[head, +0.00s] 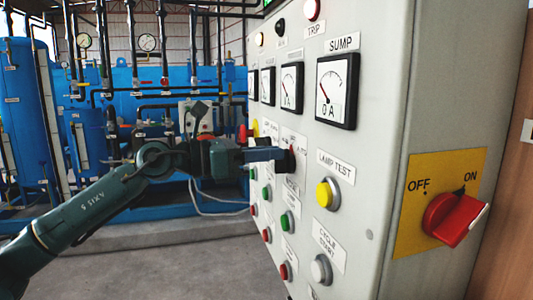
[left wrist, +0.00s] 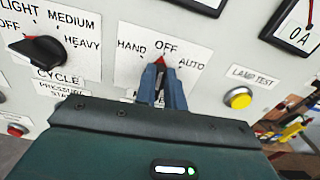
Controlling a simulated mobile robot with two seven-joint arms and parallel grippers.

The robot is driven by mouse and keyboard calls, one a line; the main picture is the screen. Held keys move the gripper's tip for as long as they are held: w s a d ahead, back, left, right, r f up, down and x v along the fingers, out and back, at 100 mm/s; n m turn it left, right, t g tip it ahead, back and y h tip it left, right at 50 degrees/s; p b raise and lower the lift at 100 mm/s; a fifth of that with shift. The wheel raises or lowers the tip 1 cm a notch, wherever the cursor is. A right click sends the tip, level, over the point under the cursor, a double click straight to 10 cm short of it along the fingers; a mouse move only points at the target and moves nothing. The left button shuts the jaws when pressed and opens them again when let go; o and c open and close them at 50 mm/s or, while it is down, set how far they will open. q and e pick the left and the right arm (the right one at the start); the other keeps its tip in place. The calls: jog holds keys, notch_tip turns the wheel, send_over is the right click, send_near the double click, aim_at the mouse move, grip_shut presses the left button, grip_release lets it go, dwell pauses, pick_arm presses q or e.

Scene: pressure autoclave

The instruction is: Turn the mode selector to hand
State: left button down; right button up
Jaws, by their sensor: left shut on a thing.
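The mode selector shows in the left wrist view as a knob with a red pointer (left wrist: 160,60) on a white plate marked HAND, OFF and AUTO. The pointer is at OFF, with HAND to its left and AUTO to its right. My left gripper (left wrist: 163,84) is shut on the knob, one finger on each side, and hides most of it. In the head view my left gripper (head: 268,155) reaches the panel face from the left, and the dark selector knob (head: 290,160) shows just past its fingertips. My right gripper is in neither view.
A black cycle knob (left wrist: 40,50) sits left of the selector. The yellow lamp test button (head: 327,193) is to its right, with gauges (head: 336,90) above and several buttons below. A red OFF/ON switch (head: 453,217) is on the cabinet's side. Blue tanks stand behind.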

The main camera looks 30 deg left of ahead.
pick_arm(q)
jog(key=n, duration=0.3)
jog(key=shift+w+a+f+n, duration=0.1)
jog(key=shift+w+a+n, duration=0.1)
jog(key=shift+a+n, duration=0.15)
jog(key=shift+w+a+f+n+p, duration=0.1)
jog(key=shift+n+p, duration=0.1)
jog(key=shift+n, duration=0.7)
jog(key=shift+w+a+f+n+p, duration=0.1)
jog(key=shift+n+p, duration=0.15)
jog(key=shift+n, duration=0.7)
jog(key=shift+w+a+f+n+p, duration=0.1)
jog(key=shift+n+p, duration=0.1)
jog(key=shift+n, duration=0.7)
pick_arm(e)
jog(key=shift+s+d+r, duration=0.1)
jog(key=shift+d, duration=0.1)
pick_arm(q)
jog(key=c, duration=1.5)
grip_release()
jog(key=shift+d, duration=0.1)
